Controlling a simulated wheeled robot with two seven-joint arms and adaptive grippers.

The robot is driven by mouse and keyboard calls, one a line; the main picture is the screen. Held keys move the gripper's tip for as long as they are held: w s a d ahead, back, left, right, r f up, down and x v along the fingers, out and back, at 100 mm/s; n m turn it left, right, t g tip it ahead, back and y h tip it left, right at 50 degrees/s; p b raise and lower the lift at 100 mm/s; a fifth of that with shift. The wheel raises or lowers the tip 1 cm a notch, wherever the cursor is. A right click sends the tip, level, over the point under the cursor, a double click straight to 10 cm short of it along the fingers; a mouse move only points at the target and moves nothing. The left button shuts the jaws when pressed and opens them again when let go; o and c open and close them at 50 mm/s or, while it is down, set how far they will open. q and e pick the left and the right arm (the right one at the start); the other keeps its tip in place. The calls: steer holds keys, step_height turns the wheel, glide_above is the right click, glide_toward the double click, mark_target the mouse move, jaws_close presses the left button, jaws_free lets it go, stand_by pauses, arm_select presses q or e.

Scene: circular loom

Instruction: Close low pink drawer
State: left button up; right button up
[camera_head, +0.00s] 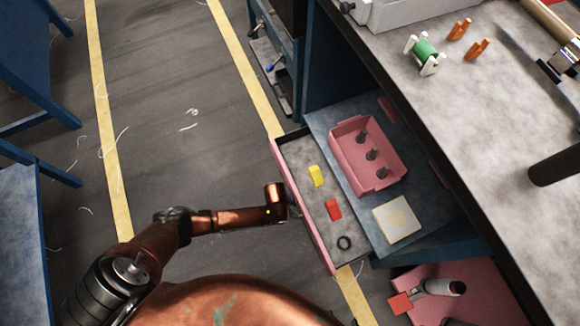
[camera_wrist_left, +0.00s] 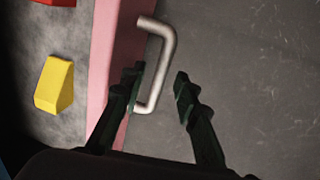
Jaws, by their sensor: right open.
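The pink-fronted drawer (camera_head: 281,152) is pulled out from under the workbench and shows its grey inside. My left arm reaches its front from the left in the head view, where the wrist hides most of the fingers. In the left wrist view my left gripper (camera_wrist_left: 158,82) is open at the drawer's silver handle (camera_wrist_left: 168,45). The handle bar lies between the two fingers; I cannot tell whether they touch it. The pink front (camera_wrist_left: 105,55) is left of the handle. My right gripper is not clear enough to place.
The drawer holds a yellow block (camera_head: 316,176), a red block (camera_head: 333,209) and a dark ring (camera_head: 344,243). Beside them are a pink bin (camera_head: 345,165) with dark pegs and a pale square (camera_head: 397,219). The workbench (camera_head: 480,110) stands right.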

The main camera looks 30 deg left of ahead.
stand_by(0.3)
arm_select(q)
jaws_close()
stand_by(0.6)
